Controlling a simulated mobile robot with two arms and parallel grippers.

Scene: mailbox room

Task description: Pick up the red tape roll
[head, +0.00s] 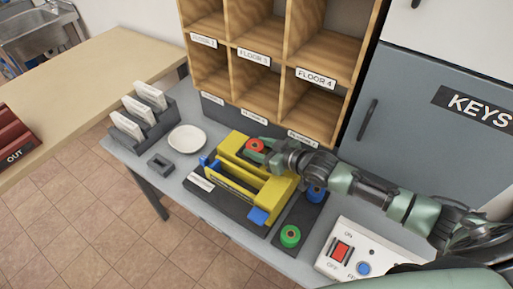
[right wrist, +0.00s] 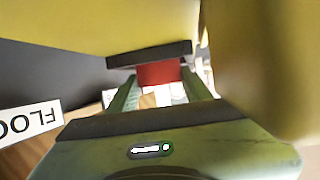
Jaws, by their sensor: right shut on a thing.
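The red tape roll (head: 255,145) is at the far end of the yellow and black device (head: 262,187) on the table. My right gripper (head: 262,149) reaches in from the right and is shut on the roll. In the right wrist view, the red roll (right wrist: 158,73) shows between the two green fingers, partly hidden by a dark bar. I cannot tell whether the roll touches the yellow part. My left gripper is not in view.
A green roll (head: 290,236) and a blue roll (head: 316,194) sit on a dark base at right. The wooden cubbies (head: 265,60) stand close behind. A white dish (head: 187,139), an envelope rack (head: 143,125) and a switch panel (head: 356,258) are nearby.

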